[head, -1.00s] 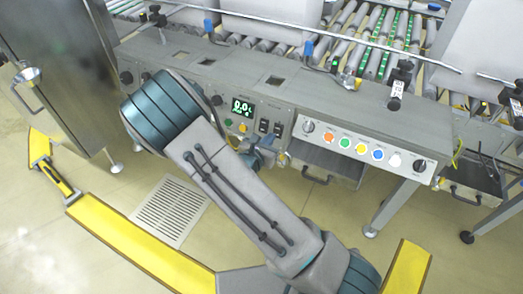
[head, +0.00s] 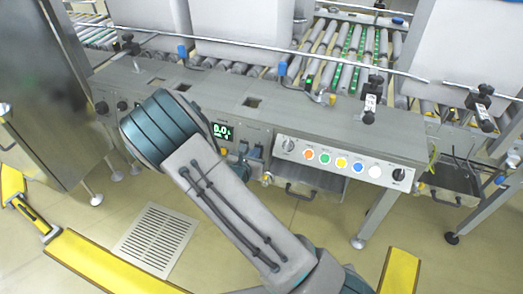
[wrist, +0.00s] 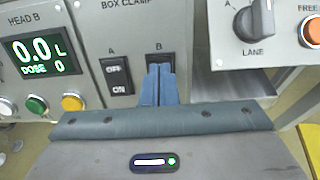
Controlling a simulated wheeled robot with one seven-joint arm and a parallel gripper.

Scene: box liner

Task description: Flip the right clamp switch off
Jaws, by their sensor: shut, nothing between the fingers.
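In the head view my arm partly covers this area.
A dose display (wrist: 39,48) and coloured buttons (wrist: 37,104) are left of the switches. A lane knob (wrist: 254,20) is on a projecting panel to the right. In the head view, a row of coloured buttons (head: 341,163) and a drawer (head: 305,182) lie right of my arm.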

